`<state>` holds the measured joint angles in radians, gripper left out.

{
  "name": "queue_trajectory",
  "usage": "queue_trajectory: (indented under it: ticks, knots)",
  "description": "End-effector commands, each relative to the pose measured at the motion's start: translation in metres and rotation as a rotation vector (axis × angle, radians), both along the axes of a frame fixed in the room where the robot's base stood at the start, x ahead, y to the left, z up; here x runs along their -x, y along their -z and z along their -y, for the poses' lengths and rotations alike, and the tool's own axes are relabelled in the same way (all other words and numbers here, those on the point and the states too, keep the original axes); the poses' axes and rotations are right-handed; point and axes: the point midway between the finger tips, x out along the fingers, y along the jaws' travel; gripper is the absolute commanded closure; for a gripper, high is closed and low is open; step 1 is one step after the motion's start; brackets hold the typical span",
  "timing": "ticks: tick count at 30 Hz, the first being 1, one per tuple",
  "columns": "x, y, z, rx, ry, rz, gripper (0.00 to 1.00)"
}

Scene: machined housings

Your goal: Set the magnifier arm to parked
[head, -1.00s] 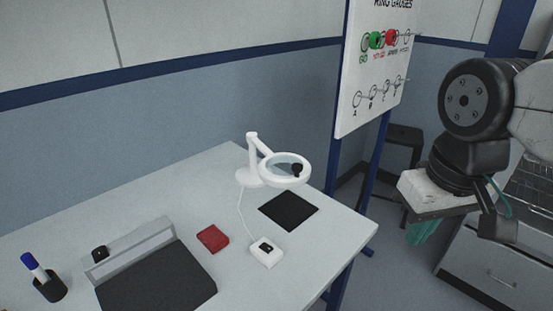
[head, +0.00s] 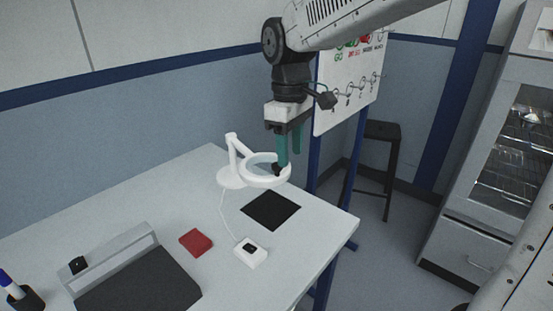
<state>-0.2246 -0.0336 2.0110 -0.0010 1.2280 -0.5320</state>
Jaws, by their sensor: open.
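The white magnifier arm (head: 233,157) stands on its round base at the back right of the grey table. A small dark knob (head: 277,169) sits at the right side of the ring. The fingers partly hide the knob and the ring's edge. I cannot tell whether they touch it.
A black mat (head: 271,210), a white switch box (head: 250,254) with a cord and a red block (head: 195,242) lie on the table. A ring gauge board (head: 335,110) stands behind my gripper. A stool (head: 382,131) and a glass-front cabinet (head: 500,190) are at right.

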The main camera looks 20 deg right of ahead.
Motion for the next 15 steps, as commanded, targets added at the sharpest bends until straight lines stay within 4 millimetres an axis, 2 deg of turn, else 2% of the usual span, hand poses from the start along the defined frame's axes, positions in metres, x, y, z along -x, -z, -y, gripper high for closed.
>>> queue_trajectory:
  ticks: [1,4,6,8,11,15]
  knots:
    - [-0.019,-0.001,-0.009,-0.006,-0.078,0.006,0.53]
    - [-0.043,-0.015,-0.016,-0.02,-0.22,0.041,0.53]
    - [-0.048,-0.024,-0.017,-0.024,-0.289,0.062,0.53]
    - [-0.048,-0.024,-0.017,-0.026,-0.329,0.06,0.53]
    - [-0.047,-0.02,-0.017,-0.027,-0.364,0.058,0.53]
    - [-0.046,-0.003,-0.017,-0.026,-0.368,0.056,0.53]
